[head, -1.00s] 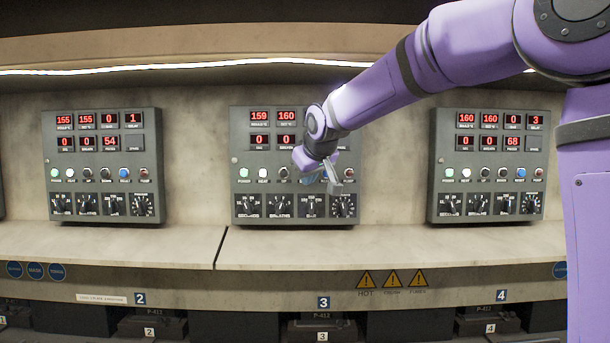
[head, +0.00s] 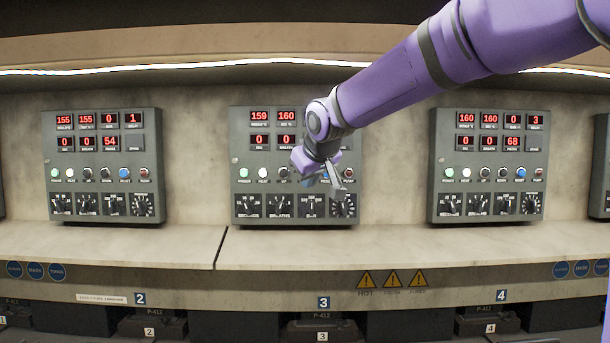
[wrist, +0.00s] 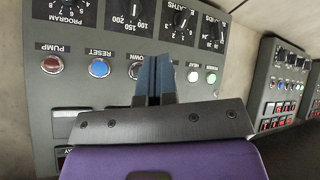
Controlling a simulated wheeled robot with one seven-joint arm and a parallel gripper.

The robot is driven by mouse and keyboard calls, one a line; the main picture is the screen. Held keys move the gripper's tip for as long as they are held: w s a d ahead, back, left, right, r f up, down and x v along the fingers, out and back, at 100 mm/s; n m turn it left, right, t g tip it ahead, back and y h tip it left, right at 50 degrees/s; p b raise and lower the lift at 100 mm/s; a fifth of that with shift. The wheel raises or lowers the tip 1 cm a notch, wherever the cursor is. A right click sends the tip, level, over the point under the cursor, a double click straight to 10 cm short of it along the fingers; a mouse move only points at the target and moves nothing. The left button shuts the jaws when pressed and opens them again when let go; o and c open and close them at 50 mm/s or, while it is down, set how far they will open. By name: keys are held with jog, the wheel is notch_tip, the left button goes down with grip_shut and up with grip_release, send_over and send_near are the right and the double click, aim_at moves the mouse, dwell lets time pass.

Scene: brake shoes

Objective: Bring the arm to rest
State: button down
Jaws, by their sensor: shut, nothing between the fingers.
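My purple arm reaches in from the upper right in the head view. My gripper (head: 327,182) is in front of the middle control panel (head: 242,190), over its row of buttons, and hides part of its right half. In the wrist view the two blue-grey fingers of my gripper (wrist: 155,80) are together with nothing between them. They point at the button row and cover part of it. The red PUMP button (wrist: 52,64) and the blue RESET button (wrist: 99,68) show to their left. I cannot tell whether the fingertips touch the panel.
A left panel (head: 100,185) and a right panel (head: 488,185) stand on the same wall. A beige ledge (head: 130,246) runs below them, with warning labels (head: 391,279) on its front edge. Dark presses (head: 322,328) sit underneath. The ledge top is clear.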

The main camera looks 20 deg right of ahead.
jog(key=s+d+f+m+g, duration=0.1)
jog(key=s+f, duration=0.3)
jog(key=s, duration=0.7)
jog(key=s+d+f+m+g, duration=0.1)
jog(key=s+d+f, duration=0.2)
jog(key=s, duration=0.9)
jog(key=s+d+f+m+g, duration=0.1)
jog(key=s+f, duration=0.4)
jog(key=s, duration=0.7)
jog(key=shift+d+f+m+g, duration=0.4)
jog(key=shift+d+g, duration=0.2)
jog(key=shift+d, duration=0.4)
jog(key=shift+s, duration=0.1)
